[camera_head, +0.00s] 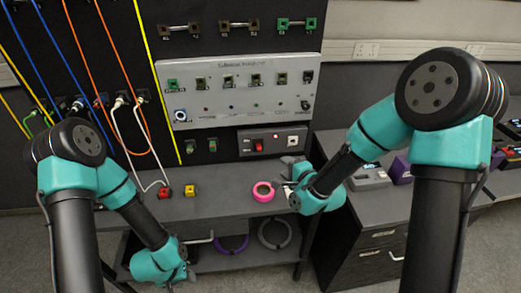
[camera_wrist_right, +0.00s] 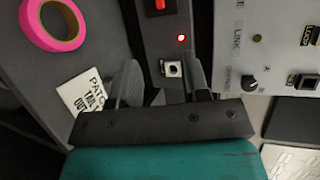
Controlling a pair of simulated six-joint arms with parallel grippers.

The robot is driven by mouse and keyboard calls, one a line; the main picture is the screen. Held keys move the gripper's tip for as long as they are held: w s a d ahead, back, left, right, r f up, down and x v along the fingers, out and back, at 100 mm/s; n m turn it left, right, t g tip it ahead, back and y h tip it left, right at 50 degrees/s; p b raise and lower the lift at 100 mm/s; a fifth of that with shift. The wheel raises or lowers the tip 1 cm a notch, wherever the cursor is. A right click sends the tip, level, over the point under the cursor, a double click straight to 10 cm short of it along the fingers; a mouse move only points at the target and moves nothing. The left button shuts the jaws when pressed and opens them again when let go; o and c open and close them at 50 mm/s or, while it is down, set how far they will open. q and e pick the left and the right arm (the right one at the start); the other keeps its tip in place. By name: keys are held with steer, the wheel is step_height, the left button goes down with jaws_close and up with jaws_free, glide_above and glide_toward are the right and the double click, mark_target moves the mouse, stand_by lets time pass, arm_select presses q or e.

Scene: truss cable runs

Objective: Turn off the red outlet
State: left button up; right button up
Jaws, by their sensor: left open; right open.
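A dark outlet box (camera_head: 272,141) is mounted low on the black wall, below the light grey panel. It bears a red switch (camera_head: 258,146), a lit red lamp and a pale socket (camera_head: 293,141). The right wrist view shows the red switch (camera_wrist_right: 160,4) cut by the top edge, the glowing red lamp (camera_wrist_right: 181,38) and the socket (camera_wrist_right: 172,69). My right gripper (camera_wrist_right: 163,66) is open and empty, its fingers on either side of the socket in this view; contact cannot be told. My left gripper (camera_head: 186,268) is low at the left, away from the box, its fingers hardly visible.
A pink tape roll (camera_head: 254,191) lies on the grey bench, with a white lettered card (camera_wrist_right: 82,95) near it. Red (camera_head: 165,192) and yellow (camera_head: 190,190) blocks sit further left, near hanging cables. A drawer unit (camera_head: 370,235) stands at right.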

mark_target(260, 149)
steer(key=shift+w, duration=0.15)
steer(key=x, duration=1.7)
steer(key=shift+a+f, duration=0.1)
steer(key=shift+a, duration=0.05)
steer(key=shift+c, duration=0.4)
jaws_close()
